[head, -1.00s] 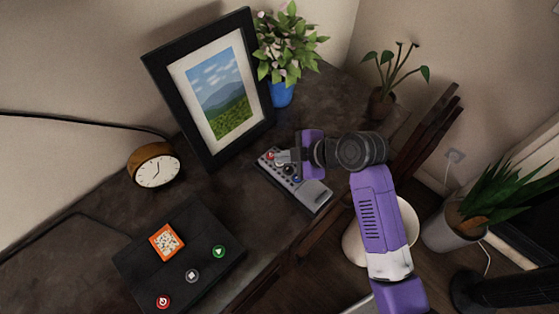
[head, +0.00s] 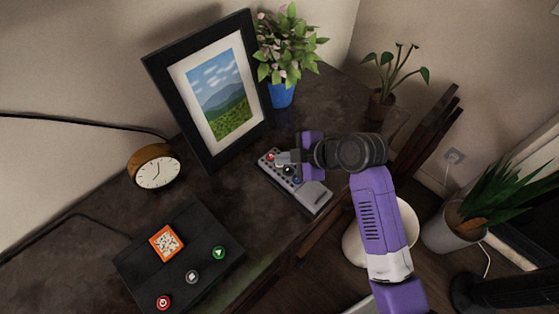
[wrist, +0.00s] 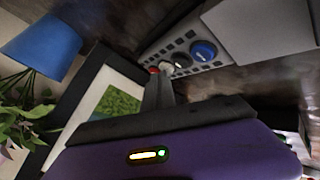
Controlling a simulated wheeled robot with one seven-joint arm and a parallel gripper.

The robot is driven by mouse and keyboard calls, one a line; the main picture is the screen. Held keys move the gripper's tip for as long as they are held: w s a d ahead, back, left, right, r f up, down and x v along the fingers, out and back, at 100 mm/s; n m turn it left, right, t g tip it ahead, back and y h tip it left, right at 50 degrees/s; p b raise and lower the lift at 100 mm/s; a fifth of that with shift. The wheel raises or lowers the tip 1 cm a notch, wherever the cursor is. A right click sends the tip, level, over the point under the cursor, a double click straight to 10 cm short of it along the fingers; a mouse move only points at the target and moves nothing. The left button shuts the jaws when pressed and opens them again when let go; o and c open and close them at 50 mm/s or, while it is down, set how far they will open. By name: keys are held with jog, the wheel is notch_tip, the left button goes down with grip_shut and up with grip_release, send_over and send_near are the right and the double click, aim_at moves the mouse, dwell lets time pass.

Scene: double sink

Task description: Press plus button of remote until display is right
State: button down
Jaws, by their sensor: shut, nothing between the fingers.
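The grey remote (head: 315,197) lies on the dark table, with rows of small buttons and a red button at its far end. In the wrist view, the remote (wrist: 148,52) shows a blue button, a red button and a pale one by my fingertips. My gripper (head: 282,158) is shut and empty, with its tips at the remote's far end, over or on the buttons. I cannot tell whether they touch, or which button is plus. The orange display (head: 166,242) with a white pattern sits on a black box (head: 205,215); its pattern is too small to read.
A black picture frame (head: 183,85) stands close behind the remote, with a blue flower pot (head: 282,94) beside it. A round wooden clock (head: 157,168) stands left. The box carries red, grey and green buttons. Bare table lies between box and remote.

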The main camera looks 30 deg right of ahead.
jog(key=shift+r+p, duration=0.35)
jog(key=shift+r, duration=0.25)
jog(key=shift+r, duration=0.1)
notch_tip(320, 180, up, 5)
jog(key=p, duration=0.4)
dwell(0.8)
